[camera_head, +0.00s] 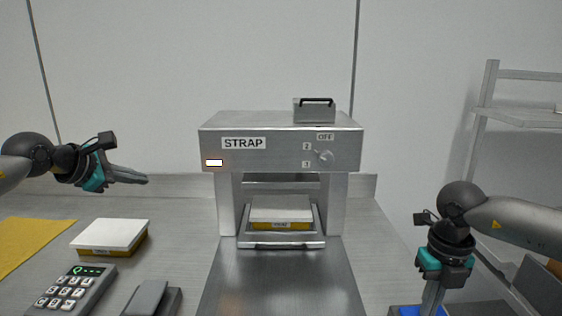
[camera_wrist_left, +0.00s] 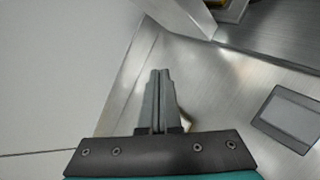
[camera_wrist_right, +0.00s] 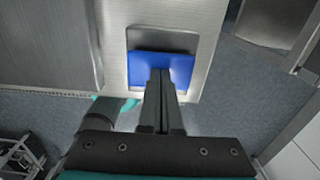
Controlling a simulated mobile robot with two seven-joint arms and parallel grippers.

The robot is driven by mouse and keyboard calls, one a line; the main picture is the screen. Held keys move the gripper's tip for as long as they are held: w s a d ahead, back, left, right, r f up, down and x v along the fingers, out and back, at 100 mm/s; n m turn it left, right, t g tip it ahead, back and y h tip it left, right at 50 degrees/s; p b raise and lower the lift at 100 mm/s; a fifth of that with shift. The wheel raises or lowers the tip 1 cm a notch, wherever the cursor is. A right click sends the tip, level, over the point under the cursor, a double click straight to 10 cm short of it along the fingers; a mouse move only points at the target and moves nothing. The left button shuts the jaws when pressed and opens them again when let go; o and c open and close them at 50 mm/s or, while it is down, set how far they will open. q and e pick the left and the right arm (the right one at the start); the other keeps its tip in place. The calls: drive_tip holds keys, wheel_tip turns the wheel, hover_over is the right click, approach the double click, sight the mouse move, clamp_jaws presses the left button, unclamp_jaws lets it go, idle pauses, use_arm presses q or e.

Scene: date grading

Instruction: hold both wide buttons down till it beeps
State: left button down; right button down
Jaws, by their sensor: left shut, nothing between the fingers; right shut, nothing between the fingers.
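A wide blue button (camera_wrist_right: 162,69) on a grey base shows in the right wrist view; its blue edge also shows at the bottom of the head view (camera_head: 408,311). My right gripper (camera_wrist_right: 160,72) is shut and points down over the blue face; I cannot tell whether its tips touch it. A wide grey pad (camera_head: 149,297), perhaps the other button, lies at the bottom of the head view and at the right of the left wrist view (camera_wrist_left: 291,117). My left gripper (camera_head: 146,180) is shut and empty, in the air above and left of the pad, pointing right.
The strapping machine (camera_head: 285,125), labelled STRAP, stands in the middle with a small lit indicator (camera_head: 214,162) and a white-topped yellow box (camera_head: 281,211) inside. Another such box (camera_head: 111,236), a keypad (camera_head: 72,291) and a yellow sheet (camera_head: 30,245) lie left. A shelf rack (camera_head: 487,105) stands right.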

use_arm(q)
drive_tip(key=s+d+f+n+g+y, duration=0.4)
drive_tip(key=s+f+n+g, duration=0.35)
drive_tip(key=s+g, duration=0.4)
drive_tip(key=shift+t, duration=0.35)
drive_tip(key=shift+s+d+f, duration=0.1)
drive_tip(key=shift+s+f, duration=0.05)
drive_tip(key=shift+f, duration=1.1)
drive_tip(key=shift+s+f, duration=0.2)
drive_tip(key=shift+f, duration=1.1)
drive_tip(key=shift+s+d+f, duration=0.1)
drive_tip(key=shift+s+f, duration=0.05)
drive_tip(key=shift+f, duration=1.1)
